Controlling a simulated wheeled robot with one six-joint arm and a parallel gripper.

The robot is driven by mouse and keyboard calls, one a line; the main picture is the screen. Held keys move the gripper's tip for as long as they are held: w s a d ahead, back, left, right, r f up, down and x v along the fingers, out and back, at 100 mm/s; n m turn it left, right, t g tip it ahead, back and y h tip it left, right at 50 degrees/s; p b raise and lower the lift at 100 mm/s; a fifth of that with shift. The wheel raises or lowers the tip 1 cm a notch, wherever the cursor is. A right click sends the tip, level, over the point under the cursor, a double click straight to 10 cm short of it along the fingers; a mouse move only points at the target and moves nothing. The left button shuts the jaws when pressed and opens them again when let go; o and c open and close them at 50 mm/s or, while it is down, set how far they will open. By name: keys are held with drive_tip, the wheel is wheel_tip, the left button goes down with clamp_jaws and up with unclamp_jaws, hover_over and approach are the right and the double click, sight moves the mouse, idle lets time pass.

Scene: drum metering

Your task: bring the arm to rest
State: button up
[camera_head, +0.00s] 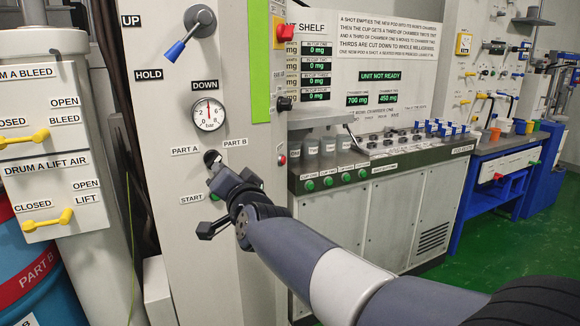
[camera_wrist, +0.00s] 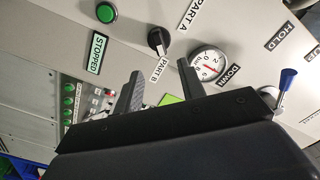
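My gripper (camera_head: 222,195) is in front of the grey control column, held out by my extended arm, close to the selector labelled PART A and PART B. In the wrist view my gripper (camera_wrist: 160,68) is open, its two dark fingers apart with nothing between them. The black selector knob (camera_wrist: 159,41) lies beyond the fingertips, apparently clear of them; it also shows in the head view (camera_head: 212,157). A green button (camera_wrist: 106,13) and a lit sign reading STOPPED (camera_wrist: 97,53) are beside it.
A pressure gauge (camera_head: 208,114) and a blue-handled lever (camera_head: 187,38), pointing toward HOLD, are above my gripper. Yellow-handled valves (camera_head: 25,139) are at left by a blue drum (camera_head: 40,280). A cup bench (camera_head: 385,165) stands at right. Green floor (camera_head: 510,245) is open beyond.

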drive_tip(key=p+x, duration=0.1)
drive_tip(key=x, duration=0.8)
idle(0.3)
